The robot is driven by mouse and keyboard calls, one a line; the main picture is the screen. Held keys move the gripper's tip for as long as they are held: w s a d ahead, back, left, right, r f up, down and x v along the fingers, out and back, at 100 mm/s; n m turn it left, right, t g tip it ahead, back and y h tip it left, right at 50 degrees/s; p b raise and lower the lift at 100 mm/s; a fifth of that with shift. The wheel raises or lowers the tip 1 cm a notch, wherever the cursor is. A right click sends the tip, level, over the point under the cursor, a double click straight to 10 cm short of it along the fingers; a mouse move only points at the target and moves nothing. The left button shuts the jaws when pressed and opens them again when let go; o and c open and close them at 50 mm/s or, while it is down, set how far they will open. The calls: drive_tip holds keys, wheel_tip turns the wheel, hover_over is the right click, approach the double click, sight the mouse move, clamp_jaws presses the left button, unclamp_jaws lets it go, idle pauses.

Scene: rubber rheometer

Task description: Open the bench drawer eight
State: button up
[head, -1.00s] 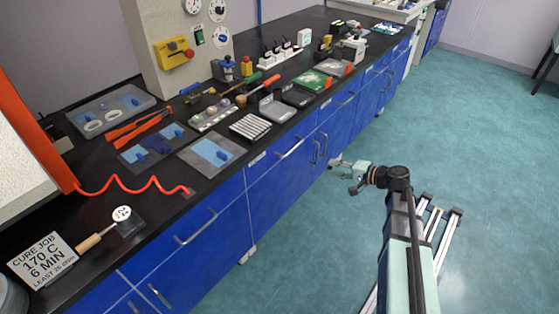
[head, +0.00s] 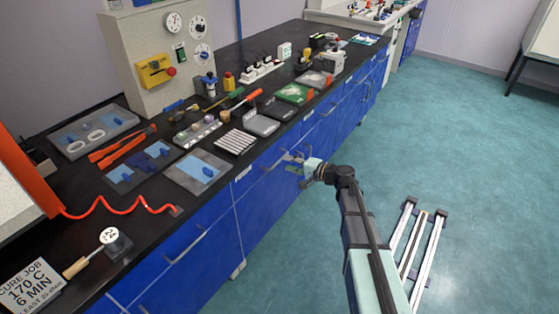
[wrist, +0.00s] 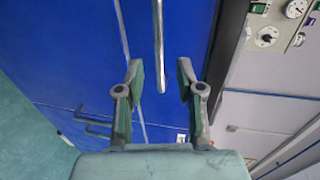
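My gripper (head: 291,162) is at the blue front of the bench, below the counter edge, in the head view. In the wrist view my gripper (wrist: 158,75) is open, one finger on each side of a metal bar handle (wrist: 160,40). The handle's near end lies between the fingertips, with a gap visible on both sides. The handle is on a blue drawer front (wrist: 70,40), which looks closed. The drawer's number cannot be read. In the head view my gripper partly hides this handle.
The black counter (head: 130,205) holds trays, tools and a sign. Another drawer handle (head: 186,246) is on the nearer front. Two dark handles (wrist: 90,122) show at left in the wrist view.

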sight(279, 160)
drive_tip(key=shift+x, duration=2.6)
drive_tip(key=shift+c, duration=0.3)
clamp_jaws()
